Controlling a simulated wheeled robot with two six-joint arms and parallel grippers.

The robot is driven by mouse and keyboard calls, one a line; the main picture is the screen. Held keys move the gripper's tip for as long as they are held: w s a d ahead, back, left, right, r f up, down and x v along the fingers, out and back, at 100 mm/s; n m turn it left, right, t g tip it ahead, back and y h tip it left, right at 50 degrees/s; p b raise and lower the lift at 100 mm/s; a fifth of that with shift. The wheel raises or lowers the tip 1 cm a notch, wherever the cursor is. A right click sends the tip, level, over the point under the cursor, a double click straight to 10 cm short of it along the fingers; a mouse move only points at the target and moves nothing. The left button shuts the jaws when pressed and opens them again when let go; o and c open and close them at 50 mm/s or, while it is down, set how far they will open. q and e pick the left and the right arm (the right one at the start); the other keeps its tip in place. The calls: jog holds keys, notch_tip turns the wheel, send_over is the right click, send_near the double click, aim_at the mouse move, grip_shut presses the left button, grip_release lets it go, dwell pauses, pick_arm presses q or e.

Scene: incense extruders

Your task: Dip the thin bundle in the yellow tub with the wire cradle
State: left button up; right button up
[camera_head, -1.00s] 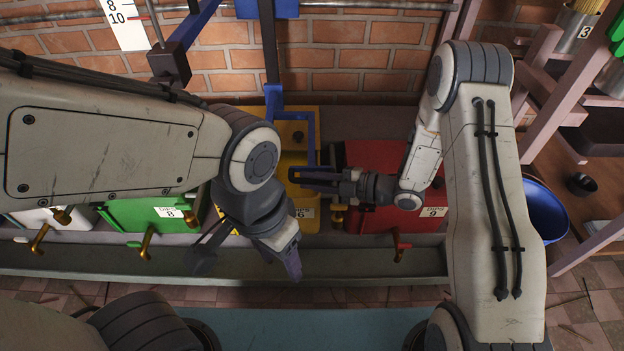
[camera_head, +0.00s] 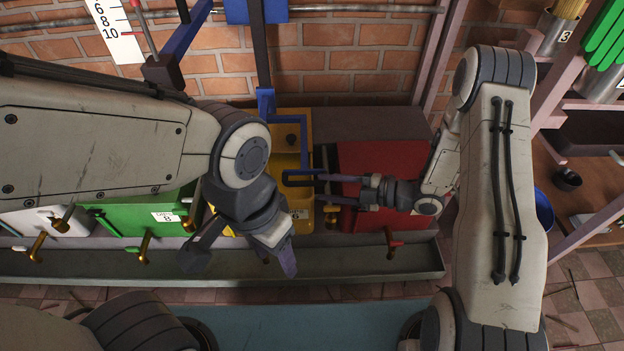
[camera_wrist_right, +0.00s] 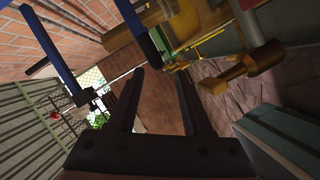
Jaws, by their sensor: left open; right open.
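The yellow tub (camera_head: 305,118) stands against the brick wall, partly hidden by my left arm, and has a "6" label on its front. A blue bar frame (camera_head: 305,145) reaches down over it; I cannot tell whether it is the wire cradle. My right gripper (camera_head: 302,178) is open, pointing left over the tub's right part. Its fingers (camera_wrist_right: 160,105) are apart with nothing between them in the right wrist view, where blue bars (camera_wrist_right: 137,35) hang above them. My left gripper (camera_head: 284,262) is open in front of the tub, over the trough. I cannot make out the thin bundle.
A red tub (camera_head: 375,165) stands to the right, a green tub (camera_head: 125,212) and a white tub (camera_head: 30,222) to the left. Brass taps stick out in front, above a long grey trough (camera_head: 340,268). A shelf at right holds cups with tan sticks (camera_head: 570,8) and green sticks (camera_head: 605,45).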

pick_arm(q)
jog(key=shift+r+p, duration=0.55)
jog(key=shift+r, duration=0.3)
pick_arm(e)
jog(key=v, duration=0.4)
dwell(4.4)
